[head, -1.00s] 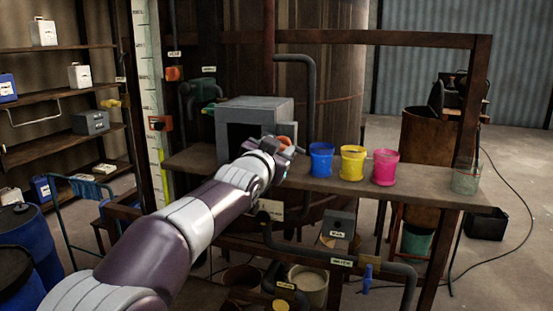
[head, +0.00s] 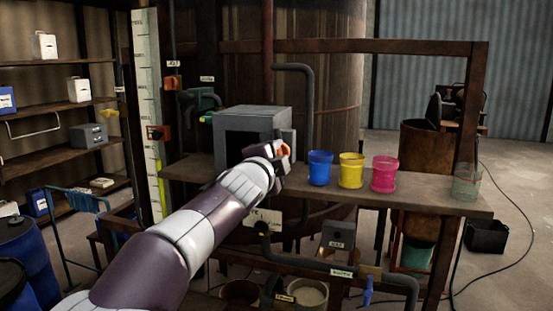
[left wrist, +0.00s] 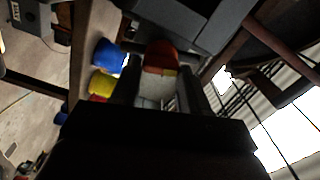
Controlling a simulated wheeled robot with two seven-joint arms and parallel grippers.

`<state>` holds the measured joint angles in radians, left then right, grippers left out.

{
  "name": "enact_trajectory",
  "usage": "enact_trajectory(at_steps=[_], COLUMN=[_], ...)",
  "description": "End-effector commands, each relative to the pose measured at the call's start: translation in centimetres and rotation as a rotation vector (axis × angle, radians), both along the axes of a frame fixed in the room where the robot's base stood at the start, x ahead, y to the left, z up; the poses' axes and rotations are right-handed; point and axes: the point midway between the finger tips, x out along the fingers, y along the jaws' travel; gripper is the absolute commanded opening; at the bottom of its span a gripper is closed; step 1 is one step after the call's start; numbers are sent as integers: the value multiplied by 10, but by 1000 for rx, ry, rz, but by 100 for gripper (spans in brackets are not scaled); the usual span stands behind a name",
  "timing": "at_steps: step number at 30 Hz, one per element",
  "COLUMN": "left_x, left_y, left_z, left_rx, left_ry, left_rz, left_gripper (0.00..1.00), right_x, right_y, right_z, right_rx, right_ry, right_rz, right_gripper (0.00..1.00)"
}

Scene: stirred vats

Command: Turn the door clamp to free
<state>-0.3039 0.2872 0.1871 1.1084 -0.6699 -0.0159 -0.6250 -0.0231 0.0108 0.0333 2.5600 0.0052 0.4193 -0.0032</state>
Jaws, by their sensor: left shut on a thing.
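The door clamp (head: 283,148) shows as a small orange-red piece at the front right of the grey box (head: 262,113) on the bench. In the left wrist view the clamp (left wrist: 160,56) is red with a yellow band and a pale part below. My left gripper (head: 279,155) is at the clamp, its fingers on either side of it and shut on it; it also shows in the left wrist view (left wrist: 157,90). My wrist hides part of the box front and most of the clamp in the head view. My right gripper is not in view.
Blue (head: 320,168), yellow (head: 351,171) and pink (head: 384,174) pots stand on the bench (head: 425,194) right of the box, close to my gripper. A clear beaker (head: 466,181) is at the bench's right end. A dark pipe (head: 309,110) rises behind.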

Motion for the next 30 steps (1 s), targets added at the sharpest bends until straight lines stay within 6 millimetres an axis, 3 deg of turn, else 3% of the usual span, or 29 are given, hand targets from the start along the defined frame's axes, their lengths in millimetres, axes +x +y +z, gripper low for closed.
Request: enact_trajectory(at_steps=[12, 30], left_x=[0, 0], left_y=[0, -1], left_z=[-4, -5], left_rx=[225, 281], left_ry=[-69, -86], left_rz=[0, 0], left_gripper=[14, 14], right_x=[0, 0], right_y=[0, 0], right_z=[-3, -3], right_rx=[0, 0], right_ry=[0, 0], right_rz=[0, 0], right_gripper=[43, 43])
